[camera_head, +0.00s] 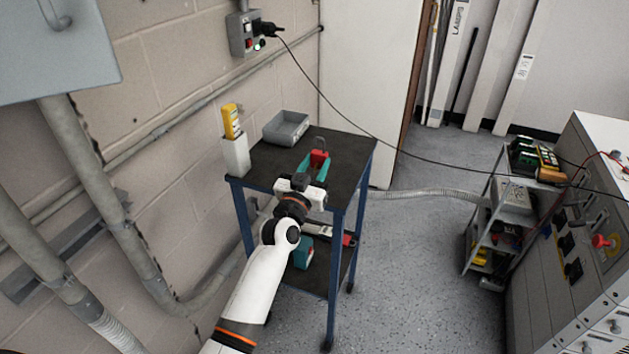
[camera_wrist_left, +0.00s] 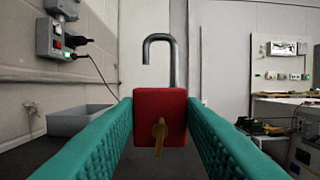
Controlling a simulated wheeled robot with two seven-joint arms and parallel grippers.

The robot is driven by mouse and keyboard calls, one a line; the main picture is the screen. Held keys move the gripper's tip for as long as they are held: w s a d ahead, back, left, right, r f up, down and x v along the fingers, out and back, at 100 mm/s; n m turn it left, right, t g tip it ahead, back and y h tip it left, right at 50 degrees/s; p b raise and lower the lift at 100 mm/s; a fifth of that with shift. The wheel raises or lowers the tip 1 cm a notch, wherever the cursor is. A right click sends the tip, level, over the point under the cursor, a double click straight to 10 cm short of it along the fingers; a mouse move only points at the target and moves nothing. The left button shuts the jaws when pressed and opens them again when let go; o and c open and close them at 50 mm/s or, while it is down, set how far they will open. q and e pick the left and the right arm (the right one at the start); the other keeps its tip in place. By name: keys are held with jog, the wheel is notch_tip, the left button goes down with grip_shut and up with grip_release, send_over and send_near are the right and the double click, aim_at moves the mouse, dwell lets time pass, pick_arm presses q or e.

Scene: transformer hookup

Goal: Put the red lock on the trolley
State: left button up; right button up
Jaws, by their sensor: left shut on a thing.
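The red lock (camera_head: 319,158) is between the teal fingers of my left gripper (camera_head: 317,165), over the top of the trolley (camera_head: 262,165). In the left wrist view the lock (camera_wrist_left: 160,112) is upright, with its grey shackle (camera_wrist_left: 172,55) open on the left side and a brass key (camera_wrist_left: 158,135) in its face. My left gripper (camera_wrist_left: 160,118) is shut on the lock's body. I cannot tell whether the lock touches the trolley's dark top. My right gripper is not in view.
A grey bin (camera_head: 286,128) stands at the back of the trolley top, and a white holder (camera_head: 235,156) with a yellow device (camera_head: 231,121) is at its left edge. A black cable (camera_head: 340,117) runs from the wall socket (camera_head: 245,35) across to the right. Bare trolley top lies around the gripper.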

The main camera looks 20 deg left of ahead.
pick_arm(q)
jog(key=shift+f+b, duration=0.5)
jog(key=shift+f, duration=2.35)
jog(key=shift+f, duration=0.2)
jog(key=o, duration=1.1)
jog(key=shift+s+r, duration=0.1)
jog(key=shift+r, duration=0.05)
jog(key=s+f, duration=0.2)
jog(key=s, duration=0.9)
jog(key=shift+s+a+f, duration=0.15)
jog(key=shift+s+a, duration=0.05)
jog(key=shift+s, duration=0.1)
